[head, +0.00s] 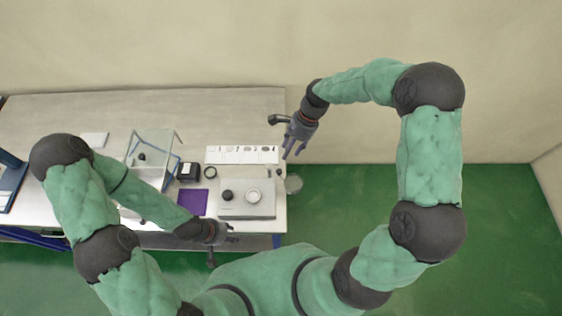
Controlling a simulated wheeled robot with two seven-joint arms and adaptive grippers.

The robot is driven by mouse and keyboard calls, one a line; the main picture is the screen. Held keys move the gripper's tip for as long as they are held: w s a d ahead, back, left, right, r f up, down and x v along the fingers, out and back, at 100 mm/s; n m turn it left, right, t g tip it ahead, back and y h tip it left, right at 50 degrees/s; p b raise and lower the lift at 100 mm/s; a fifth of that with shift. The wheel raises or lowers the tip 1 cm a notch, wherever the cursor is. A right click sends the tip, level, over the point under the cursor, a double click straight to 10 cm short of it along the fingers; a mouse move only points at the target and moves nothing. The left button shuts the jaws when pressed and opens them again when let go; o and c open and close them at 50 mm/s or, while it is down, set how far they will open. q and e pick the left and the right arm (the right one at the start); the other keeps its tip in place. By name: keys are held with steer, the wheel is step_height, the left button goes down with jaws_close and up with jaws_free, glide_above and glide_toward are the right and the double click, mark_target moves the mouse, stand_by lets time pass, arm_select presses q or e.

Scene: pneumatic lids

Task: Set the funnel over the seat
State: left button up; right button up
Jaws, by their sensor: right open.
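A light grey plate (235,211) lies near the table's front right corner. It bears a pale round ring-shaped part (254,196), which may be the seat, and a dark round knob (228,196). I cannot pick out the funnel for sure; a clear round thing (294,185) shows at the table's right edge. My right gripper (290,152) is open, fingers pointing down, near the table's right edge, behind the plate and apart from it. My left gripper (218,236) is low at the table's front edge, in front of the plate; its fingers are too small to read.
A white strip with dark marks (241,155) lies behind the plate. A black box (189,172), a dark ring (210,172) and a purple mat (193,203) are to its left. A clear-walled box (150,146) stands further left. The table's back (200,110) is clear.

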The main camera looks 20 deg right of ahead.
mark_target(279, 171)
steer(key=x, duration=0.8)
steer(key=shift+s+a, duration=0.1)
steer(key=shift+s, duration=0.2)
steer(key=shift+s+a+f+p, duration=0.25)
steer(key=shift+a+f+p, duration=0.05)
steer(key=shift+f, duration=0.35)
steer(key=shift+w+f, duration=0.1)
jaws_close()
